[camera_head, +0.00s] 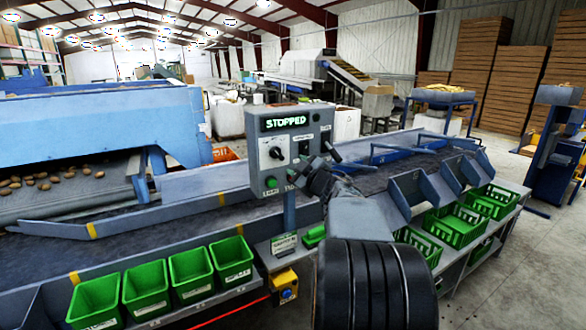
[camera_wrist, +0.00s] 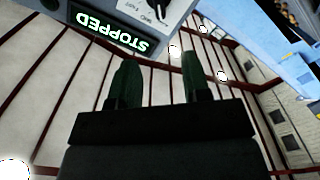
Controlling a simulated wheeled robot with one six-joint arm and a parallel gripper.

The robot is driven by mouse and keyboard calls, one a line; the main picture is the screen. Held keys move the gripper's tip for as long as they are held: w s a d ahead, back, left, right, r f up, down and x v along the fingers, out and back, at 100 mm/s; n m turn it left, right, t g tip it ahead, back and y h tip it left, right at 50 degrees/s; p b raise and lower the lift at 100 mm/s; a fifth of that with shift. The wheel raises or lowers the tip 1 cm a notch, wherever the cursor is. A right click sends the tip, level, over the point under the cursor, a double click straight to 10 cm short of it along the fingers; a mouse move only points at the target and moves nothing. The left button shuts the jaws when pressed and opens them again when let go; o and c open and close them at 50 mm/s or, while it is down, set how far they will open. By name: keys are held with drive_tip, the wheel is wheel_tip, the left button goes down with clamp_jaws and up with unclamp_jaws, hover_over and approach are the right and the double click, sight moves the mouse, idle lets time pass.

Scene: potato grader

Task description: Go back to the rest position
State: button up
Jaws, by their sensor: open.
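My gripper (camera_head: 304,168) is in front of the lower right part of the grey control box (camera_head: 258,140). In the wrist view my gripper (camera_wrist: 158,68) shows two dark green fingers standing apart with nothing between them. The control box has a lit display (camera_head: 285,122) reading STOPPED, a rotary knob (camera_head: 277,152) and a green button (camera_head: 271,183). The box also shows at the top of the wrist view (camera_wrist: 180,14), with its display tilted and upside down. I cannot tell from these views whether my gripper touches the box. My arm covers part of the panel's lower right.
A grey conveyor belt (camera_head: 120,249) runs behind the box, with potatoes (camera_head: 42,181) at the left. Several green bins (camera_head: 146,290) line the front edge. A yellow box with a blue button (camera_head: 286,290) is below. Green crates (camera_head: 453,226) stand at right; open floor (camera_head: 530,260) lies beyond.

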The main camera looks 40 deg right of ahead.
idle(0.3)
drive_tip(key=s+d+f+m+g+h, duration=0.5)
drive_tip(key=s+f+m+g+h, duration=0.15)
drive_tip(key=f+m, duration=0.2)
drive_tip(key=s+a+f+g+y, duration=0.1)
drive_tip(key=s+a+f+g, duration=0.1)
drive_tip(key=a+f+g, duration=0.15)
drive_tip(key=s+a+f+g+y, duration=0.1)
drive_tip(key=s+a, duration=0.3)
drive_tip(key=a, duration=0.6)
drive_tip(key=s+a+f+n+g+y, duration=0.1)
drive_tip(key=s+a+f+y, duration=0.2)
drive_tip(key=a, duration=0.7)
drive_tip(key=s+a+f+n+g+y, duration=0.1)
drive_tip(key=s+a+f+y, duration=0.2)
drive_tip(key=a, duration=0.7)
drive_tip(key=shift+s+g+y, duration=0.4)
drive_tip(key=shift+s+y, duration=0.15)
drive_tip(key=shift+s, duration=0.25)
